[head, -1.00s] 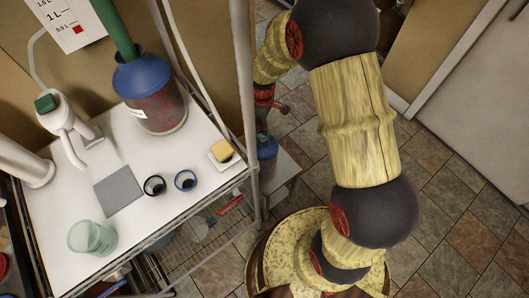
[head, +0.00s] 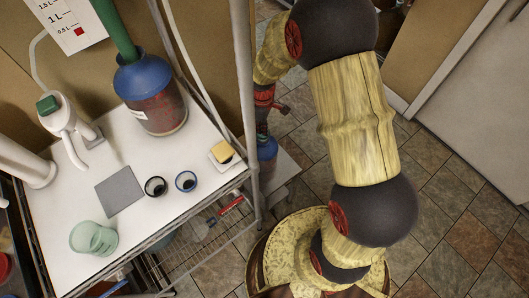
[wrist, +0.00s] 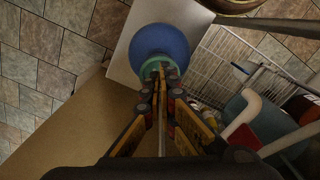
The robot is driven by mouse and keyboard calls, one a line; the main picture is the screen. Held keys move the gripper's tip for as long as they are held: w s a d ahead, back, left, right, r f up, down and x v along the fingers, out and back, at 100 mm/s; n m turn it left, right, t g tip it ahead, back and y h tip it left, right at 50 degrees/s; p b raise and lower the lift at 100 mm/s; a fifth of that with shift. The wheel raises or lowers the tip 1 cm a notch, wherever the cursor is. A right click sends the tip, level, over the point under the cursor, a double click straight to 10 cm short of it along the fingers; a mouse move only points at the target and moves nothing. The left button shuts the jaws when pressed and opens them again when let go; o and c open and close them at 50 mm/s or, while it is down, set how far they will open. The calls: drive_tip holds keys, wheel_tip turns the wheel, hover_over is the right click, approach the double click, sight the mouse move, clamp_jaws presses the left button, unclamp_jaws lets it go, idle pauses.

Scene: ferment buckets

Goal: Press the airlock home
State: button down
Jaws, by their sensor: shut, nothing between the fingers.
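A bucket with a blue lid (wrist: 158,40) stands below my gripper (wrist: 162,70) in the wrist view. A teal-green round piece (wrist: 146,70), which looks like the airlock, is at the lid under my fingertips. The fingers are shut with nothing between them, and their tips overlap the teal piece. I cannot tell whether they touch it or how deep it sits. In the head view this bucket (head: 267,149) is partly hidden behind the rack post, with my gripper (head: 262,128) just above it.
A white-topped wire rack (head: 150,213) carries another blue-lidded bucket (head: 162,108) with a green tube, a grey mat (head: 119,191), two small dark-rimmed rings, a yellow sponge (head: 221,152) and a translucent green cup (head: 92,239). The rack post stands close to my gripper.

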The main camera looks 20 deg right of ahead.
drive_tip(key=shift+r, duration=0.15)
wheel_tip(320, 180, up, 9)
drive_tip(key=p, duration=0.7)
drive_tip(key=shift+r, duration=0.15)
idle(0.8)
idle(0.5)
drive_tip(key=s+r+m+t, duration=0.2)
drive_tip(key=s+r+m, duration=0.1)
drive_tip(key=s+r, duration=0.4)
drive_tip(key=s+r+m+t, duration=0.1)
drive_tip(key=s+r+m, duration=0.2)
drive_tip(key=s+r, duration=0.4)
drive_tip(key=s+r+m+t, duration=0.2)
drive_tip(key=s+r, duration=0.6)
drive_tip(key=r, duration=0.8)
drive_tip(key=shift+r+m+t, duration=0.3)
drive_tip(key=shift+m, duration=0.5)
